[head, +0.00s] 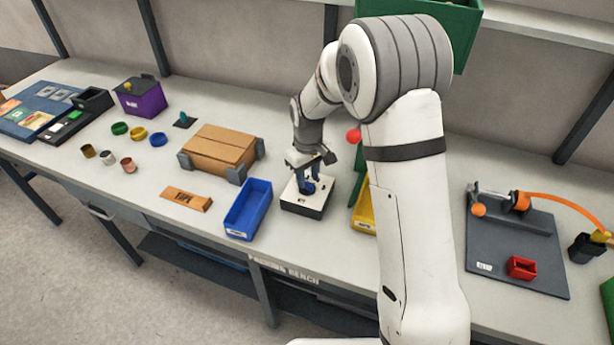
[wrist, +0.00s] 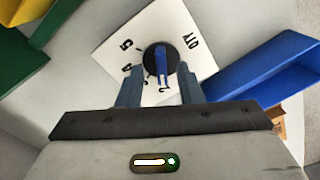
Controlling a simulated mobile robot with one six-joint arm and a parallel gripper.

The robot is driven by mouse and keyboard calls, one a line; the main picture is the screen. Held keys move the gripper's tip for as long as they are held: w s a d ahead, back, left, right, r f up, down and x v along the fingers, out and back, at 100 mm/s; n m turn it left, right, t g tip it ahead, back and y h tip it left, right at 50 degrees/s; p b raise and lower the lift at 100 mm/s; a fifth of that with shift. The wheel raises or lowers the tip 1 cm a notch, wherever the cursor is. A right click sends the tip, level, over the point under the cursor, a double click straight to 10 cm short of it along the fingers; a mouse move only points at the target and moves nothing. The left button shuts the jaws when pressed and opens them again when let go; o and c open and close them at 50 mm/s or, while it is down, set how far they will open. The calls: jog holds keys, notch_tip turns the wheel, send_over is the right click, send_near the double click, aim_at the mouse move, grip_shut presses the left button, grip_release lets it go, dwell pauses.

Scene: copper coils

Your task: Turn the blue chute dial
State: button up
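The blue chute dial (wrist: 161,65) is a blue bar on a round black base, on a white plate marked QTY (wrist: 128,42). In the wrist view the bar points roughly up and down the picture. In the head view the dial (head: 308,187) sits on top of a white box with a dark base (head: 304,206). My gripper (wrist: 160,70) is over the dial, with one finger on each side of the blue bar. A gap shows between each finger and the bar. In the head view my gripper (head: 310,177) partly hides the dial.
A blue bin (head: 248,209) stands left of the dial box, and a yellow bin (head: 364,212) stands to its right, partly behind my arm. A cardboard box (head: 222,150) in grey corner holders lies farther left. A dark board (head: 520,250) is at the right.

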jog(key=shift+s+f, duration=0.1)
jog(key=shift+f, duration=0.5)
grip_shut()
